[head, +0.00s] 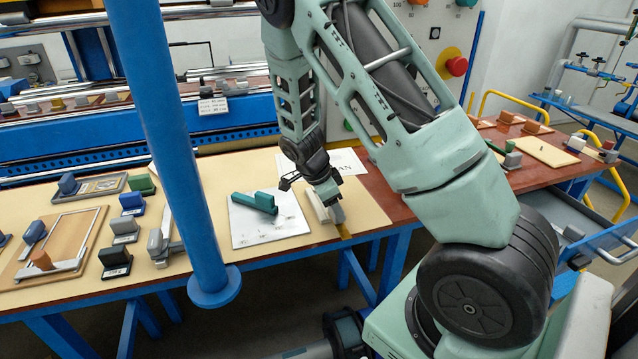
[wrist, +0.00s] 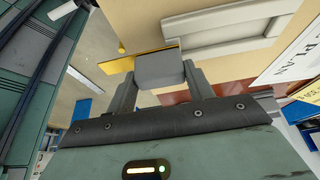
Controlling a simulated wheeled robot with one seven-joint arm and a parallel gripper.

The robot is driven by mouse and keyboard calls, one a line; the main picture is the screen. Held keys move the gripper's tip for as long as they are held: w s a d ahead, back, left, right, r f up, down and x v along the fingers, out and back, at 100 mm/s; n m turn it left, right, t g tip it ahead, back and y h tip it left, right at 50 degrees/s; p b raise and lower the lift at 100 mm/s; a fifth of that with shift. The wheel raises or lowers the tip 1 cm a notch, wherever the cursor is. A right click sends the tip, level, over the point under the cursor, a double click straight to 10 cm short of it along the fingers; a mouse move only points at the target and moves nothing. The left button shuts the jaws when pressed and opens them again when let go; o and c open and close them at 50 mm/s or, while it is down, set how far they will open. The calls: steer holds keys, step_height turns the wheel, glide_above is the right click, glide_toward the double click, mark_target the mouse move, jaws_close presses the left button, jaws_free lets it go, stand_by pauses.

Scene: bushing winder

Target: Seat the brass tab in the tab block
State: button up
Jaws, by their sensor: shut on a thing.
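My gripper (wrist: 162,78) is shut on the grey grip of the brass tab; in the head view (head: 336,207) it hangs at the table's front edge. The brass tab (wrist: 118,66) is a flat yellow strip sticking out beyond the grey grip (wrist: 160,70). In the head view the brass tab (head: 344,232) points down near the front edge. A long cream block with a recessed face (wrist: 228,27), probably the tab block, lies on the table beside the tab, apart from it in the wrist view. In the head view this block (head: 315,206) is partly hidden by my gripper.
A white plate (head: 262,228) with a green handled piece (head: 256,202) lies left of the gripper. A blue post (head: 180,150) stands in front of the table. Several stamp-like blocks and a framed wooden board (head: 62,240) lie farther left. A paper marked PLAN (wrist: 290,55) lies behind.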

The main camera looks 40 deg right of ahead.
steer(key=w+d+p, duration=0.1)
steer(key=w, duration=0.1)
steer(key=w+d, duration=0.1)
steer(key=w, duration=0.2)
steer(key=w+d+p, duration=0.1)
steer(key=w, duration=0.1)
steer(key=shift+w+d+r+p, duration=0.1)
steer(key=shift+w+d+p, duration=0.15)
steer(key=shift+d+p, duration=0.1)
steer(key=w+p, duration=0.1)
steer(key=w+d+f+p, duration=0.1)
steer(key=w, duration=0.1)
steer(key=shift+d+p, duration=0.2)
steer(key=shift+p, duration=0.1)
steer(key=shift+f, duration=0.35)
steer(key=shift+f, duration=0.1)
steer(key=o, duration=1)
steer(key=shift+c, duration=0.2)
